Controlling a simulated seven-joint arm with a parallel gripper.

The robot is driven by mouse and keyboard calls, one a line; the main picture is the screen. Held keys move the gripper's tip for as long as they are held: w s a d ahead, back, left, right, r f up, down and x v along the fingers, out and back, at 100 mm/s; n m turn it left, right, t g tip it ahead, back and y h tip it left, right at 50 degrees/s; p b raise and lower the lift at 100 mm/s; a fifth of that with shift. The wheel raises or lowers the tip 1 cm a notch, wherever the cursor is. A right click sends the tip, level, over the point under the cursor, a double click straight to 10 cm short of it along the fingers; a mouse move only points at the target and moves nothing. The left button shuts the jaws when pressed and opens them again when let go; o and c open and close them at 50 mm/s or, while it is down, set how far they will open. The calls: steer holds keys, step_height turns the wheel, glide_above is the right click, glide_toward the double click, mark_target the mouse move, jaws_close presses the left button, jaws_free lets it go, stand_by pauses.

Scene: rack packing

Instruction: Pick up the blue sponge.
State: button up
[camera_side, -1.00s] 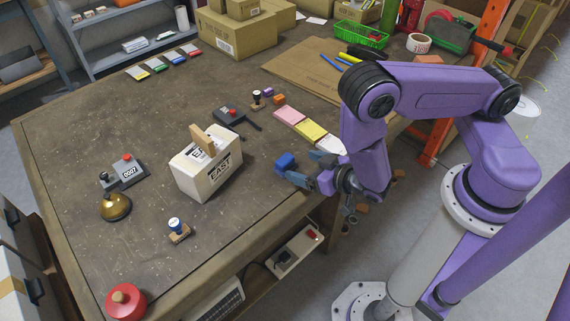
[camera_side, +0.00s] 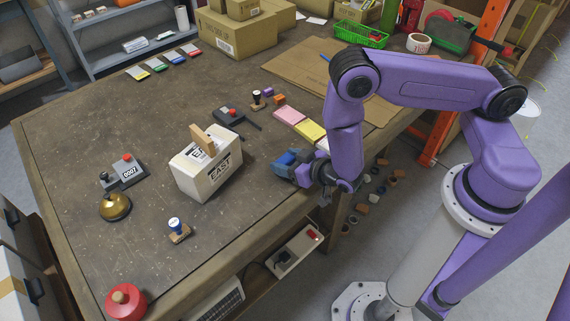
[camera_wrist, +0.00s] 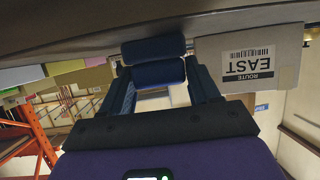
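The blue sponge (camera_side: 288,157) is a small block on the table near its front edge, right of the white EAST box. In the wrist view the sponge (camera_wrist: 153,48) shows dark blue at top centre, with a lower blue face between my fingers. My gripper (camera_side: 287,168) has reached it low and from the side. In the wrist view my gripper (camera_wrist: 158,76) has its two fingers spread, one on either side of the sponge. I see no clear grip on it; contact at the fingertips is too dark to judge.
The white EAST box (camera_side: 207,174) stands close left of the sponge; it also fills the right of the wrist view (camera_wrist: 248,62). Pink and yellow pads (camera_side: 290,115) lie behind. The table edge is close.

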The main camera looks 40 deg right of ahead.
steer(key=shift+c, duration=0.9)
steer(key=shift+r, duration=0.1)
